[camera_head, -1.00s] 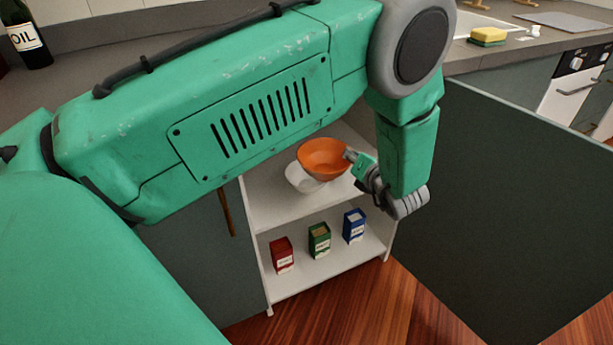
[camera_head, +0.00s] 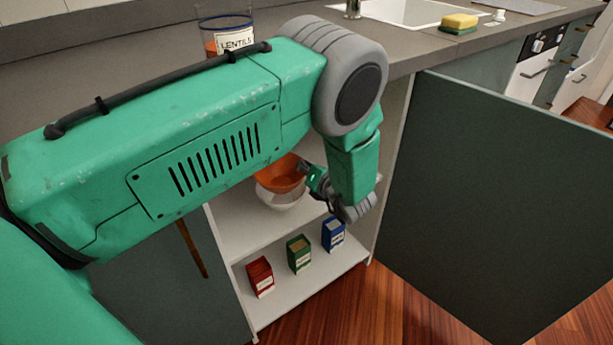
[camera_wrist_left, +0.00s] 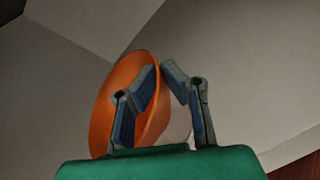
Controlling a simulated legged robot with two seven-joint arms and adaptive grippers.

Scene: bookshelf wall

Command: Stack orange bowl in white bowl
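The orange bowl (camera_head: 278,178) is directly over the white bowl (camera_head: 282,201) on the upper shelf of the open cabinet. Its lower part appears to be inside the white bowl's rim; I cannot tell whether it rests there. My left gripper (camera_head: 306,167) is at the orange bowl's right rim. In the left wrist view, the fingers (camera_wrist_left: 161,75) pinch the rim of the tilted-looking orange bowl (camera_wrist_left: 116,85), one finger inside and one outside. A pale sliver of the white bowl (camera_wrist_left: 180,131) shows behind the fingers. My arm hides part of the shelf. My right gripper is out of view.
Red (camera_head: 260,277), green (camera_head: 299,254) and blue (camera_head: 333,234) boxes stand on the lower shelf. The open dark door (camera_head: 480,210) is right of the cabinet. A lentils jar (camera_head: 233,40) and a sponge (camera_head: 459,23) are on the counter above.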

